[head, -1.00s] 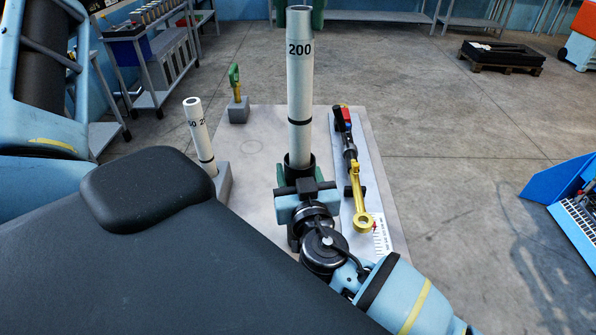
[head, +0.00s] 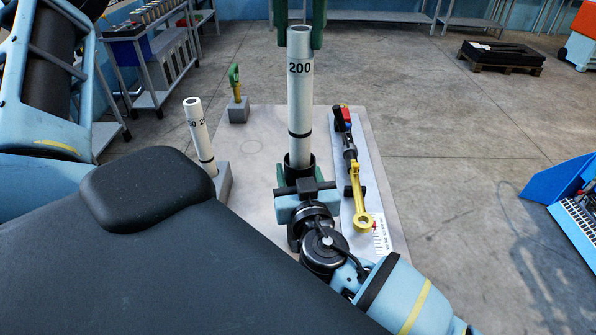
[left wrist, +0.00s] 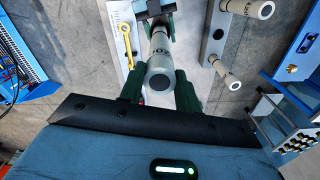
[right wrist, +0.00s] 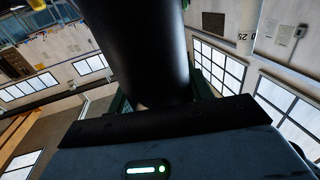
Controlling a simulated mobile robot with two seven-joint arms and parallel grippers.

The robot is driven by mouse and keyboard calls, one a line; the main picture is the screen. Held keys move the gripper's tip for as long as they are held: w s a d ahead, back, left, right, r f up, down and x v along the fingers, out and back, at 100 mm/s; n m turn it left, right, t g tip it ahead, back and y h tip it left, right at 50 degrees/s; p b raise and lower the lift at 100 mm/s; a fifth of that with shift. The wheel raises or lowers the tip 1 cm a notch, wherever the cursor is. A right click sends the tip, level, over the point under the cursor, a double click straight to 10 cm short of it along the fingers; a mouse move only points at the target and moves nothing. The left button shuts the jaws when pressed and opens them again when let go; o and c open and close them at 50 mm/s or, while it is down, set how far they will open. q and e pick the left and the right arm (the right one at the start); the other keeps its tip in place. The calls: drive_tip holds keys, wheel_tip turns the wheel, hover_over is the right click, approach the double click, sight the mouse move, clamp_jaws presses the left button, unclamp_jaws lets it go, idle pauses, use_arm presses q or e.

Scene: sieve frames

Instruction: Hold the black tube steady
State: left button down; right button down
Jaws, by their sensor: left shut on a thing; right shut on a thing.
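The left wrist view shows the white tube (left wrist: 160,70) between those fingers.
A shorter white tube (head: 199,130) stands in a grey block at the left. A yellow wrench-like tool (head: 359,195) lies on a pale strip to the right. A green piece (head: 235,82) stands in a small block behind. The board (head: 250,205) has bare room front left.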

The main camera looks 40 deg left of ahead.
idle(0.4)
use_arm(q)
drive_tip(key=shift+f, duration=1.2)
drive_tip(key=c, duration=0.9)
unclamp_jaws()
wheel_tip(320, 180, up, 12)
idle(0.4)
